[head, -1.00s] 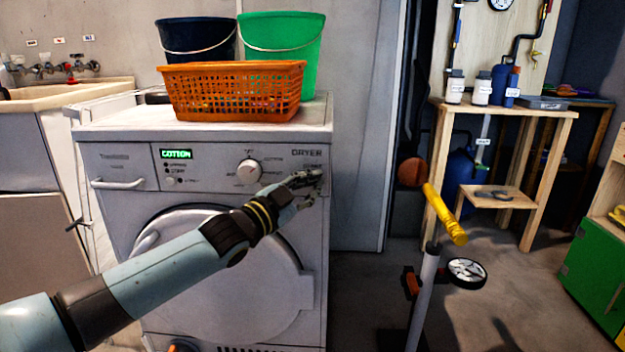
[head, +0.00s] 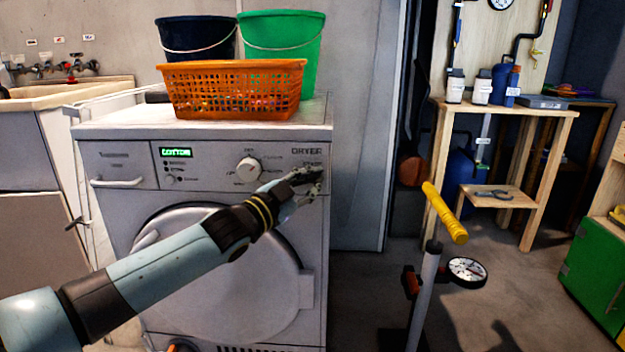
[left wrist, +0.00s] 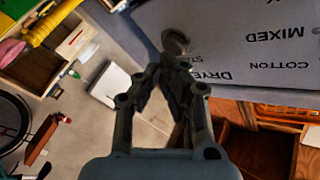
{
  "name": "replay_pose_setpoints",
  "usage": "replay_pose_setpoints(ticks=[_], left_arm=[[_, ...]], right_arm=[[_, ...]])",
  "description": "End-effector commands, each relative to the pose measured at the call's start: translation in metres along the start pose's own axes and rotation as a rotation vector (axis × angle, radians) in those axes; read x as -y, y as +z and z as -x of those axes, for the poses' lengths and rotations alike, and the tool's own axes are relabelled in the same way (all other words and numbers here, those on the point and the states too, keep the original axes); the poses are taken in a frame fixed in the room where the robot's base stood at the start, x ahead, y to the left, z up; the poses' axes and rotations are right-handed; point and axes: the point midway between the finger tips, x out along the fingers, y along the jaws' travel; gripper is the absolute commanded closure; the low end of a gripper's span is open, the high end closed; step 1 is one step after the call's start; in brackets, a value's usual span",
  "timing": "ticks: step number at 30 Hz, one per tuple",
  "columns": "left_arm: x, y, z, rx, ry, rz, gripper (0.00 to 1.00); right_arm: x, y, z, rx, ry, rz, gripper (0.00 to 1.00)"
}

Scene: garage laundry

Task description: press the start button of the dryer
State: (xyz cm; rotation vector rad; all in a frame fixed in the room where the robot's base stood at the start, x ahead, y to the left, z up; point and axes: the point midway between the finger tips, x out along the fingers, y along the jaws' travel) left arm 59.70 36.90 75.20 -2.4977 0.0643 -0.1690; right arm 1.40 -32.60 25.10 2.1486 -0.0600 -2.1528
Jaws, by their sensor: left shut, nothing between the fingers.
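The white dryer (head: 230,290) stands in the middle of the head view, with a lit display reading COTTON (head: 176,152) and a round dial (head: 248,169). My left gripper (head: 318,172) is shut and empty, at the right end of the control panel under the DRYER label. In the left wrist view the shut fingertips (left wrist: 174,62) lie over the panel (left wrist: 225,40) beside the printed "START" text. A round greyish button (left wrist: 175,40) shows just beyond the fingertips. I cannot tell whether they touch it. In the head view the gripper hides the button. My right gripper is not in view.
An orange basket (head: 235,90), a green bucket (head: 281,50) and a dark blue bucket (head: 196,40) stand on top of the dryer. A pump with a yellow handle (head: 445,212) stands on the floor to the right. Bare floor lies between.

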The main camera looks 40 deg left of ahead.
Motion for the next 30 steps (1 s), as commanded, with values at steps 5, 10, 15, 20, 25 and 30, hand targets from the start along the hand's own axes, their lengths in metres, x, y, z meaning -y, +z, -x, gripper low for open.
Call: replay_pose_setpoints(ticks=[5, 10, 15, 20, 25, 30], left_arm=[[0.0002, -0.0003, -0.0001, 0.000, 0.000, 0.000, 1.00], [0.0003, -0.0001, -0.0004, 0.000, 0.000, 0.000, 1.00], [0.0010, 0.0007, -0.0018, 0.000, 0.000, 0.000, 1.00], [0.0018, 0.0015, -0.0034, 0.000, 0.000, 0.000, 1.00], [0.0026, 0.0025, -0.0050, 0.000, 0.000, -0.001, 1.00], [0.0035, 0.0036, -0.0065, 0.000, 0.000, 0.000, 1.00]], right_arm=[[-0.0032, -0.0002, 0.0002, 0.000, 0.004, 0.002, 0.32], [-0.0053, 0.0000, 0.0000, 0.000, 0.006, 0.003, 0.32], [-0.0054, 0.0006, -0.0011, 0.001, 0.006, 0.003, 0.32], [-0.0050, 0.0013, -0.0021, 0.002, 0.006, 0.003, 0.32], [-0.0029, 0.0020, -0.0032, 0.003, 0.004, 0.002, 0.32], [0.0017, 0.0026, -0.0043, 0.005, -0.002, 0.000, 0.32]])
